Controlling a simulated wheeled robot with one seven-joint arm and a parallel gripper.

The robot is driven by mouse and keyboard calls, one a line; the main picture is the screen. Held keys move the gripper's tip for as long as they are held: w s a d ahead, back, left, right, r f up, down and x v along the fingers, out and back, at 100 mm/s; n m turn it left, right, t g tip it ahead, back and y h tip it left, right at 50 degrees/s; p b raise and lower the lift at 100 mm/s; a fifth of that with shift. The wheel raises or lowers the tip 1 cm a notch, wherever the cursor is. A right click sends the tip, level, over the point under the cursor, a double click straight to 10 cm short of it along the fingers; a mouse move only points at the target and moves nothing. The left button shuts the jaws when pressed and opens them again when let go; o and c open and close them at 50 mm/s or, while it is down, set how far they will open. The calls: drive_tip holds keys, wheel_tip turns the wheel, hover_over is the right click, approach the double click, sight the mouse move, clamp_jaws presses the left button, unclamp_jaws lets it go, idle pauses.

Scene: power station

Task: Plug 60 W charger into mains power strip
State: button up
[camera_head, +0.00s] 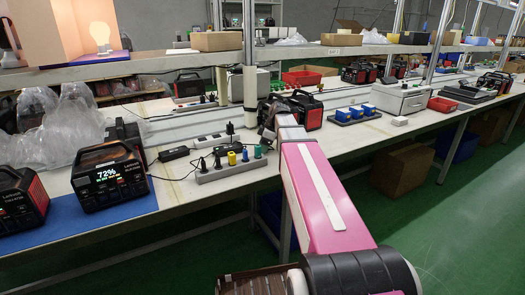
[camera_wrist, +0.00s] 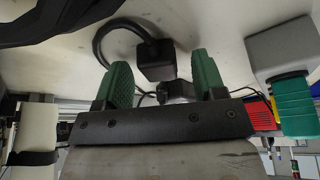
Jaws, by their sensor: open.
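My gripper (camera_wrist: 165,75) has two green fingers, spread apart, in the wrist view. A black block (camera_wrist: 155,60) with a thick curved cable shows between and beyond them; a gap is visible on both sides. A smaller dark piece (camera_wrist: 180,91) lies nearer the gripper base. I cannot tell whether either is the 60 W charger. In the head view, a white power strip (camera_head: 209,141) lies on the bench with a black plug (camera_head: 230,129) at its right end. A black brick with a cord (camera_head: 173,154) lies to its left. My gripper's fingertips are not clear there.
A grey block (camera_head: 229,171) in front of the white strip holds several black and coloured plugs; its green plug (camera_wrist: 291,107) is close to the right finger in the wrist view. Power stations (camera_head: 110,175) stand at left. Blue boxes (camera_head: 356,112) stand right of my arm.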

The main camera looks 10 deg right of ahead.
drive_tip(key=c, duration=1)
drive_tip(key=shift+r, duration=0.15)
drive_tip(key=shift+c, duration=0.2)
drive_tip(key=shift+r, duration=0.45)
drive_tip(key=r, duration=0.3)
drive_tip(key=shift+s+a+r, duration=0.25)
drive_tip(key=shift+a, duration=0.1)
drive_tip(key=s+a+r, duration=0.5)
drive_tip(key=a+r, duration=0.1)
drive_tip(key=a, duration=0.3)
drive_tip(key=shift+s+a+r, duration=0.15)
drive_tip(key=shift+s+r, duration=0.05)
drive_tip(key=shift+s, duration=0.05)
